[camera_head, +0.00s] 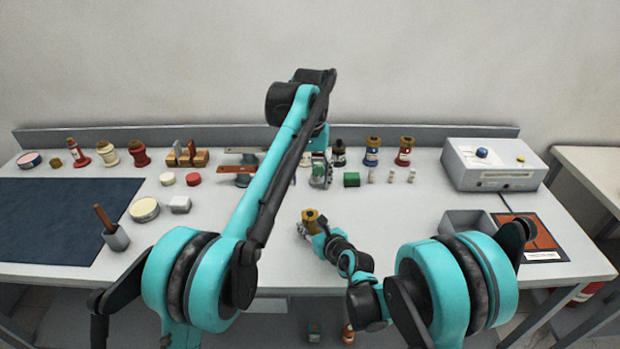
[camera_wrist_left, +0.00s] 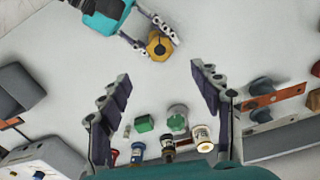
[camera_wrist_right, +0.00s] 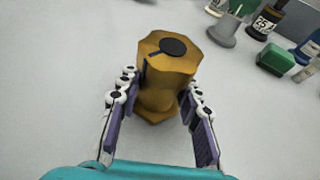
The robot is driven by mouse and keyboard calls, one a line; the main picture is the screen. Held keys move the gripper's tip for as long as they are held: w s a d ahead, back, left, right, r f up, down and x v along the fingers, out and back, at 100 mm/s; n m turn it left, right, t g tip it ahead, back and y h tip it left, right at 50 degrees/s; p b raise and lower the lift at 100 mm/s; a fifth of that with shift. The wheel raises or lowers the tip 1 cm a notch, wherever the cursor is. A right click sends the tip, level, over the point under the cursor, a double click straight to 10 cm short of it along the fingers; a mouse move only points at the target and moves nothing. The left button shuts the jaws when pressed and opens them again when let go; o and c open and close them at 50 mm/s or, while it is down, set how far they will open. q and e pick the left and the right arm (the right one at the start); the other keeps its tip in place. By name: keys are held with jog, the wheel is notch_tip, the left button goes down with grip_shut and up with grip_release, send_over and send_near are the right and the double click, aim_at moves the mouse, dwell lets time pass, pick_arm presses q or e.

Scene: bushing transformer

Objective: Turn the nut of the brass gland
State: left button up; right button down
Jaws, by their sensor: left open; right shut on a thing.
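The brass gland (camera_head: 310,216) is at the middle front of the table; it also shows in the left wrist view (camera_wrist_left: 159,46). In the right wrist view the gland (camera_wrist_right: 165,95) has a faceted nut on top with a round black centre. My right gripper (camera_wrist_right: 158,92) is shut on its body below the nut, a finger on each side. Whether its bottom touches the table is unclear. My left gripper (camera_wrist_left: 160,78) is open and empty, apart from the gland; in the head view its fingers (camera_head: 320,178) are farther back, beside the green block.
A green block (camera_head: 351,179) and several small pale posts stand right of my left gripper. Bushings (camera_head: 405,150) line the back. A grey control box (camera_head: 490,165), an open grey bin (camera_head: 468,222) and an orange board (camera_head: 530,235) are right. A dark blue mat (camera_head: 60,215) lies left.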

pick_arm(q)
jog(key=shift+a, duration=0.1)
jog(key=m+t+h, duration=0.2)
jog(key=m+h, duration=0.2)
jog(key=m, duration=0.7)
send_near(310, 214)
jog(key=x, duration=0.8)
jog(key=shift+w+f, duration=0.1)
jog(key=shift+f, duration=0.25)
jog(key=c, duration=1.2)
